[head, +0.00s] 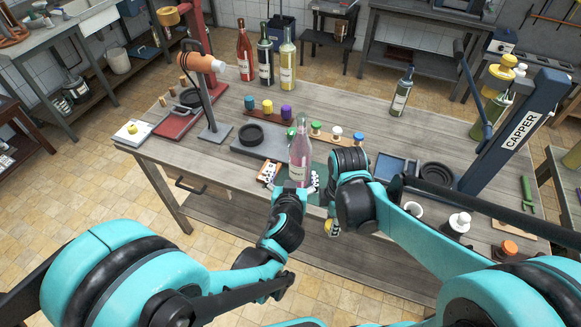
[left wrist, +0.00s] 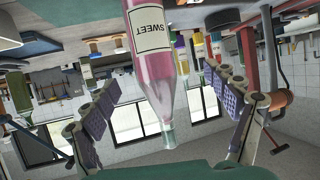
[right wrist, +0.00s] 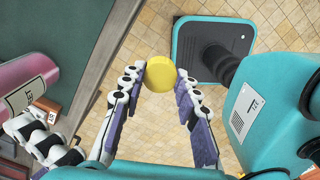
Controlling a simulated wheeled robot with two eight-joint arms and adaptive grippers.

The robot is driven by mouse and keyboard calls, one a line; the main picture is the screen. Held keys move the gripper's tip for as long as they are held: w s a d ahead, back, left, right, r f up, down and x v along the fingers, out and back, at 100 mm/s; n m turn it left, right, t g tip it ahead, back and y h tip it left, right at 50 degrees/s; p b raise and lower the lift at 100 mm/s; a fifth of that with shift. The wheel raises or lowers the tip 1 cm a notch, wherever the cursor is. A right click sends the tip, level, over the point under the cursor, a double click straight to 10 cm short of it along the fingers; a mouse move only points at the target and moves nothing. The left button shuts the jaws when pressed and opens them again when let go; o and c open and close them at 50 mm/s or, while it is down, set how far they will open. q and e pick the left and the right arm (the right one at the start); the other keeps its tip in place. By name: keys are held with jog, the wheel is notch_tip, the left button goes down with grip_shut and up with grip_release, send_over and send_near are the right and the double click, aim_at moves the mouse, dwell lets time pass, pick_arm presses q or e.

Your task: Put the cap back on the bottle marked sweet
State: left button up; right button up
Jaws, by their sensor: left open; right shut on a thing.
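The pink bottle marked SWEET (head: 300,160) stands upright near the front edge of the table. Its label reads SWEET in the left wrist view (left wrist: 152,38), where its narrow neck shows a pale greenish end and no clear cap. My left gripper (head: 294,188) is open, with its fingers on either side of the bottle's lower part; I cannot tell whether they touch it. My right gripper (right wrist: 160,82) is shut on a round yellow cap (right wrist: 160,72), held over the floor in front of the table edge, to the right of the bottle and below its mouth.
A rack with green, white and blue caps (head: 336,131) and a rack with yellow and purple caps (head: 267,106) lie behind the bottle. Three taller bottles (head: 265,58) stand at the back. The blue capper press (head: 515,130) rises at right.

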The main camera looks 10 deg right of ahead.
aim_at(300, 165)
jog(key=shift+s+a, duration=0.1)
jog(key=shift+a, duration=0.2)
pick_arm(q)
jog(key=shift+s+d+f+h, duration=0.3)
jog(key=shift+s+d, duration=0.05)
jog(key=shift+d, duration=0.3)
jog(key=shift+w, duration=0.1)
pick_arm(e)
jog(key=shift+f, duration=0.1)
pick_arm(q)
jog(key=b+x, duration=0.1)
jog(key=x, duration=0.5)
jog(key=shift+w+f, duration=0.1)
pick_arm(e)
jog(key=shift+f, duration=0.6)
pick_arm(q)
jog(key=shift+w+d, duration=0.1)
jog(key=shift+w, duration=0.1)
jog(key=b+x, duration=0.1)
jog(key=x, duration=0.4)
jog(key=shift+w+f+b, duration=0.1)
jog(key=shift+f+b, duration=0.25)
jog(key=shift+f, duration=0.1)
jog(key=shift+r, duration=0.1)
pick_arm(e)
jog(key=shift+f, duration=0.65)
